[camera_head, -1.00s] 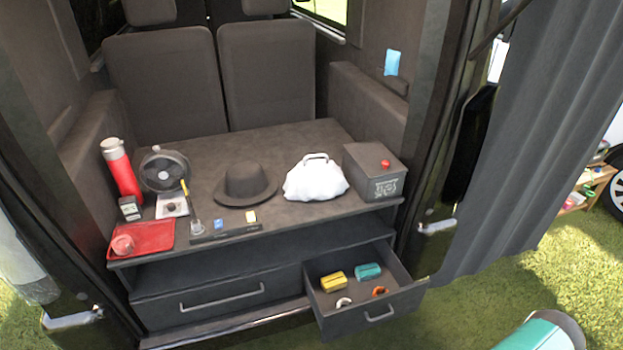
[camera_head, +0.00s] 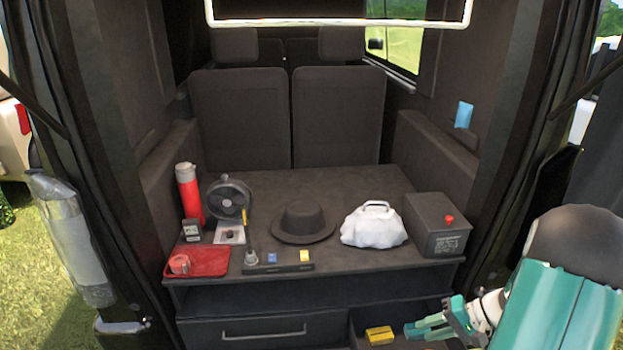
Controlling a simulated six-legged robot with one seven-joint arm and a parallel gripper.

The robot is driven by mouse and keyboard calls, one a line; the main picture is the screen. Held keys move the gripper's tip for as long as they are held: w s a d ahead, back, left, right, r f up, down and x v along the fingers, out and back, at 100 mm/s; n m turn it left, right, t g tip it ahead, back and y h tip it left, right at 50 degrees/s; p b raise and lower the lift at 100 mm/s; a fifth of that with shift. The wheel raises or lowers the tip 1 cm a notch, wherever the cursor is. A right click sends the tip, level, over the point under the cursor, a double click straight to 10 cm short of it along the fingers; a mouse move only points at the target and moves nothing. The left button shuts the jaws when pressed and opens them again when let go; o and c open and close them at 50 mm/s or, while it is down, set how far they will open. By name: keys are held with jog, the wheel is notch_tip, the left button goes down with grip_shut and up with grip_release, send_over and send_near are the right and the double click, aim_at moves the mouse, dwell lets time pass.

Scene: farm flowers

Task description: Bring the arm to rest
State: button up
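My arm, teal and dark grey, comes in at the lower right of the view. My gripper (camera_head: 415,328) is at its end, pointing left over the open drawer (camera_head: 362,322) at the bottom edge. Its teal fingers lie close together and are seen from the side, so their gap cannot be made out. A yellow block (camera_head: 380,335) in the drawer is just left of the fingertips and looks apart from them. The rest of the drawer is cut off by the frame or hidden behind my gripper and arm.
The van's deck holds a red bottle (camera_head: 188,194), a fan (camera_head: 230,197), a red tray (camera_head: 208,261), a black hat (camera_head: 304,220), a white bag (camera_head: 374,226) and a dark box (camera_head: 437,226) with a red knob. Door frames stand at both sides.

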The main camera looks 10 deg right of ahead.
jog(key=s+a+r+n+h, duration=0.3)
jog(key=s+a+r+h, duration=0.1)
jog(key=a+r, duration=0.8)
jog(key=s+a+r+n+t+h, duration=0.1)
jog(key=s+a+r+n+h, duration=0.2)
jog(key=a+r, duration=0.8)
jog(key=s+r+h, duration=0.1)
jog(key=s+h, duration=0.1)
jog(key=s, duration=0.1)
jog(key=shift+a+r+n, duration=0.2)
jog(key=shift+a+n, duration=0.1)
jog(key=shift+a, duration=0.1)
